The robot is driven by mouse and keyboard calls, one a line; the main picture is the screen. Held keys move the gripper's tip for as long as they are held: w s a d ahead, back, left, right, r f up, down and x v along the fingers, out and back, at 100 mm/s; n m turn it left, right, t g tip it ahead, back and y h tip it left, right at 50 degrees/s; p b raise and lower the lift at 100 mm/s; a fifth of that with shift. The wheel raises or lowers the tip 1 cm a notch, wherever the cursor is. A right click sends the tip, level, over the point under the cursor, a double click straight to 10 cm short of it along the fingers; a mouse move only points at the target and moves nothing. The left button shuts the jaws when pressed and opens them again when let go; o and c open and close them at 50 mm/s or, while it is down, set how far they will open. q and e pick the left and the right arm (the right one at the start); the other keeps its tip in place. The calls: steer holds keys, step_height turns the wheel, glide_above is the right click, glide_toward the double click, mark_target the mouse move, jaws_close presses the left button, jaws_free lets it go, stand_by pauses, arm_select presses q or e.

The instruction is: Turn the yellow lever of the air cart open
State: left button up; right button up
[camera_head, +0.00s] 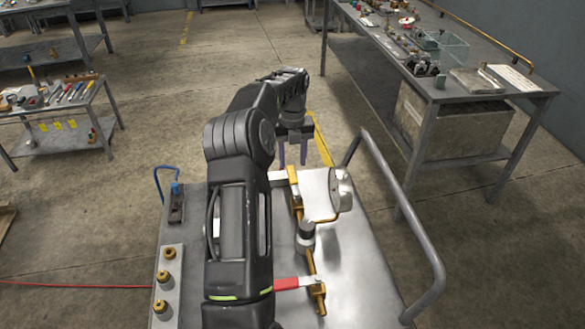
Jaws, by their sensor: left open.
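The air cart (345,255) stands in front of me with brass pipe fittings on its grey top. A brass valve (295,186) sits near the cart's far edge, with a pale piece (278,178) at its left. I cannot make out a yellow lever for certain; my left arm covers part of the cart. A red lever (287,283) points left from the nearer brass valve (318,292). My left gripper (292,158) is open and points down near the far valve, with nothing seen between its fingers. Whether it touches anything is unclear. My right gripper is out of view.
A round gauge (341,189) and a bent rail (405,205) stand on the cart's right. Brass knobs (167,277) and a blue-handled part (176,203) are at its left. A yellow strip (321,140) shows beyond the cart. A workbench (535,85) stands right, a tool table (60,108) left.

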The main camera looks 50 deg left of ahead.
mark_target(293, 173)
arm_select(q)
steer(key=shift+r, duration=1.75)
steer(key=shift+f, duration=0.1)
